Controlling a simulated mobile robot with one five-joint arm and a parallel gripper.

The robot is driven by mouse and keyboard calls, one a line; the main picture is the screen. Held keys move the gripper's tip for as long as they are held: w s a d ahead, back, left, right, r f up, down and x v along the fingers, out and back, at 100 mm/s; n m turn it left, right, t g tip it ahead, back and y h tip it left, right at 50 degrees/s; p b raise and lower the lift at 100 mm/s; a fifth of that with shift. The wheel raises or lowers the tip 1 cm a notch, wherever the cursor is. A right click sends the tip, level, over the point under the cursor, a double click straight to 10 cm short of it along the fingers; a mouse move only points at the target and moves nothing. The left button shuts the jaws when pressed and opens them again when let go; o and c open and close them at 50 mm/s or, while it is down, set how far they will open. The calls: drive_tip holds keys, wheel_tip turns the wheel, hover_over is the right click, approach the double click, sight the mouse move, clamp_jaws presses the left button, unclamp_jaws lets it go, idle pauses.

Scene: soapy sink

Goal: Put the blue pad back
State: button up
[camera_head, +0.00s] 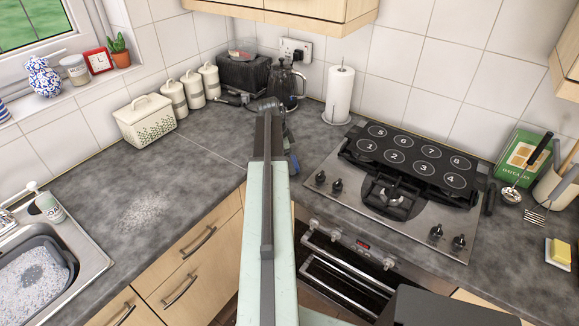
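My arm stretches forward over the counter corner, and its far end bends down beyond the arm. My gripper (289,148) is mostly hidden behind the arm, so its fingers cannot be made out. A small blue patch (294,163) shows at the right side of the arm, just below the gripper's dark parts. It may be part of the blue pad, but most of it is hidden. I cannot tell whether it is held or lies on the counter. No other blue pad shows clearly.
The sink (65,255) with a grey soapy basin (68,262) and a soap bottle (50,207) is at left. Several white canisters, a kettle (287,85) and a paper roll (340,95) stand behind. The hob (325,187) is right, with a yellow-and-white block (558,252) beyond. The left counter has free room.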

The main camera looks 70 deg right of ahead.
drive_tip(key=shift+f, duration=0.25)
drive_tip(key=o, duration=1.1)
drive_tip(key=shift+r, duration=0.1)
drive_tip(key=shift+o, duration=0.2)
drive_tip(key=p+v, duration=1.2)
drive_tip(key=shift+r, duration=0.2)
drive_tip(key=shift+a+f, duration=0.1)
drive_tip(key=shift+a, duration=0.05)
